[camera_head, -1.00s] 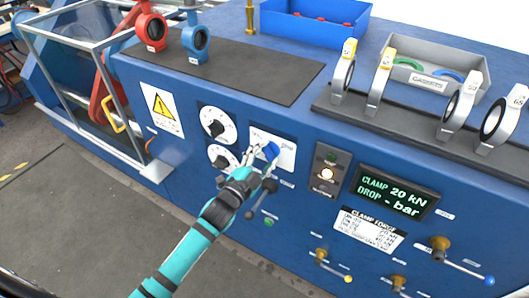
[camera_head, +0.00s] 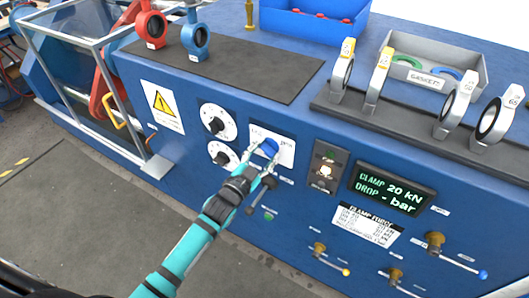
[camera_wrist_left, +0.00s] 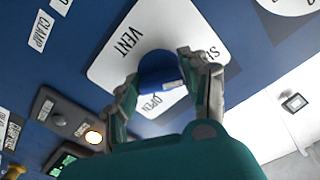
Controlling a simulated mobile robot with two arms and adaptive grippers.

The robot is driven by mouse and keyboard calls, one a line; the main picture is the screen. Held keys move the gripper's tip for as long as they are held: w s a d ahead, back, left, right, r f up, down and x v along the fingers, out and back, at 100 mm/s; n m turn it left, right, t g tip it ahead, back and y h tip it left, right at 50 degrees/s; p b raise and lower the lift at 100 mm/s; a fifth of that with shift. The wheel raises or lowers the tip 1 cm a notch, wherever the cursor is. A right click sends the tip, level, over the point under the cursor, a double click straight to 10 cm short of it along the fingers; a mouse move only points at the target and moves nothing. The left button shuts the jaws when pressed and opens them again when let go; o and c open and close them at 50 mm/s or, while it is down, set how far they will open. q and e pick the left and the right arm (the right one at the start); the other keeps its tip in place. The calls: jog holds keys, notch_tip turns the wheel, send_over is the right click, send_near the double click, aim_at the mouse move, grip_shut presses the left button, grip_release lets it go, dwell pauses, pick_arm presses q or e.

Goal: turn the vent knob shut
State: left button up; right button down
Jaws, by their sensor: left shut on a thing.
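The vent knob is a blue knob (camera_head: 269,148) on a white plate (camera_head: 284,150) on the front of the blue console. In the left wrist view the knob (camera_wrist_left: 160,72) sits between my fingers, and its plate (camera_wrist_left: 110,72) reads VENT and OPEN, with a third label partly covered. My left gripper (camera_wrist_left: 162,84) is shut on the knob, with a finger on each side. In the head view my left gripper (camera_head: 258,161) reaches up to the knob from below. My right gripper is not in view.
Two black dials (camera_head: 217,124) sit left of the plate. A lever with a dark grip (camera_head: 262,190) hangs just below my gripper. A lamp panel (camera_head: 326,166) and a display (camera_head: 393,192) reading 20 kN and "- bar" are to the right.

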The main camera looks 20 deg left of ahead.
pick_arm(q)
jog(key=shift+f, duration=0.1)
jog(key=o, duration=1.2)
jog(key=shift+c, duration=0.2)
jog(key=v, duration=1.2)
